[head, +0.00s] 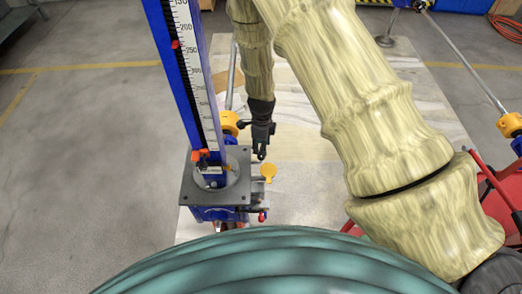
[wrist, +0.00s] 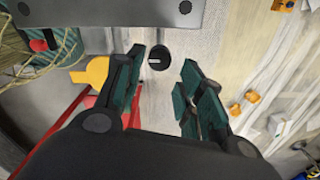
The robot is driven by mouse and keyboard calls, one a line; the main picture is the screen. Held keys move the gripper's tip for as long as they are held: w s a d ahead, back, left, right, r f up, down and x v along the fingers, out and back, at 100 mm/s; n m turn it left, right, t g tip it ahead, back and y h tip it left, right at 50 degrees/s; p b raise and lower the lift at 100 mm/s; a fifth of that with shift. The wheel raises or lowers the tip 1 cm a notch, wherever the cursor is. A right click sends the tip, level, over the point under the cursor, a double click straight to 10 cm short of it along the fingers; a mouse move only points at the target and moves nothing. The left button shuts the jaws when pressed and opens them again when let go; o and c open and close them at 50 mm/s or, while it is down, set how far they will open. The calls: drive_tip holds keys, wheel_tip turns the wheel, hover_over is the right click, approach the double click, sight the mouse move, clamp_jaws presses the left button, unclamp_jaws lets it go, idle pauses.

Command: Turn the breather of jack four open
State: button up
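A jack with a blue column and a white graduated scale (head: 200,80) rises from a dark grey top plate (head: 187,190) in the head view. I cannot read a jack number. My gripper (head: 262,150) points down just right of this jack; it also shows in the wrist view (wrist: 163,72), where its two fingers are apart. A round black knob with a short white mark (wrist: 159,58) shows between the fingertips, beside the grey plate. It looks like the breather. I cannot tell whether the fingers touch it. The knob is not distinguishable in the head view.
A yellow disc (head: 268,171) sticks out beside the jack. A yellow fitting (head: 230,122) is behind it. Another yellow fitting (head: 510,124) and a red frame (head: 490,190) stand at the right. Pale boards cover the middle floor. Grey floor at the left is clear.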

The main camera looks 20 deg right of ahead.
drive_tip(key=shift+f+p, duration=0.7)
drive_tip(key=shift+f, duration=1.7)
drive_tip(key=shift+f, duration=0.1)
drive_tip(key=c, duration=0.7)
